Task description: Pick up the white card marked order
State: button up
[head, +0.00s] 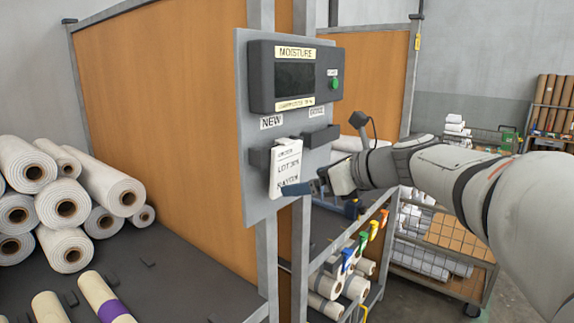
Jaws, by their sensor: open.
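The white card (288,162) has dark print reading order and further lines. It sits upright, slightly tilted, in the dark left holder (258,160) below the NEW label (271,122) on the grey panel. My gripper (300,188) is open at the card's lower right edge, reaching in from the right. One dark finger overlaps the card's bottom corner in the picture. I cannot tell whether it touches the card or where the other finger lies.
A moisture display box (295,76) with a green button is above the card. A second dark holder (320,137) at right looks empty. White rolls (62,208) are stacked at left. A wire cart (435,240) and shelf of rolls with coloured tags (345,280) stand at right.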

aim_at(288, 182)
jog(key=x, duration=0.3)
jog(key=p+x, duration=0.1)
jog(key=x, duration=0.3)
jog(key=shift+w+a+r, duration=0.1)
jog(key=shift+w+a, duration=0.15)
jog(key=shift+a, duration=0.05)
jog(key=c, duration=0.8)
